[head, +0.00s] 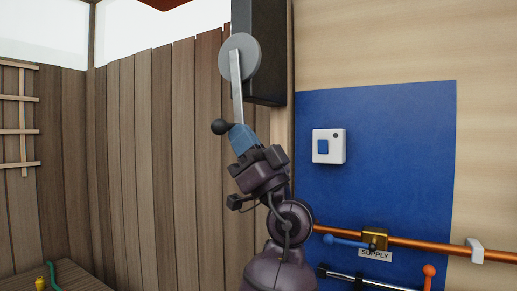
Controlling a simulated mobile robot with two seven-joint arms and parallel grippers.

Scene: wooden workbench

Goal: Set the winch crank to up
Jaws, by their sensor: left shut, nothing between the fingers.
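The winch crank has a round grey hub (239,55) on a dark box. Its flat silver arm (237,90) hangs down from the hub, and a black knob (220,127) sticks out to the left at its lower end. My left gripper (240,134) reaches up from below, with its blue fingertips at the lower end of the crank arm, just right of the knob. The fingers are shut with nothing between them. They overlap the end of the crank arm in the picture; I cannot tell whether they touch it. My right gripper is out of view.
The dark box (266,50) is mounted at a wooden post. Right of it, a blue panel (400,150) carries a white switch box (329,146). A copper pipe (430,244) with a blue-handled valve and a "SUPPLY" label (375,255) runs below. Open space lies left of the crank.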

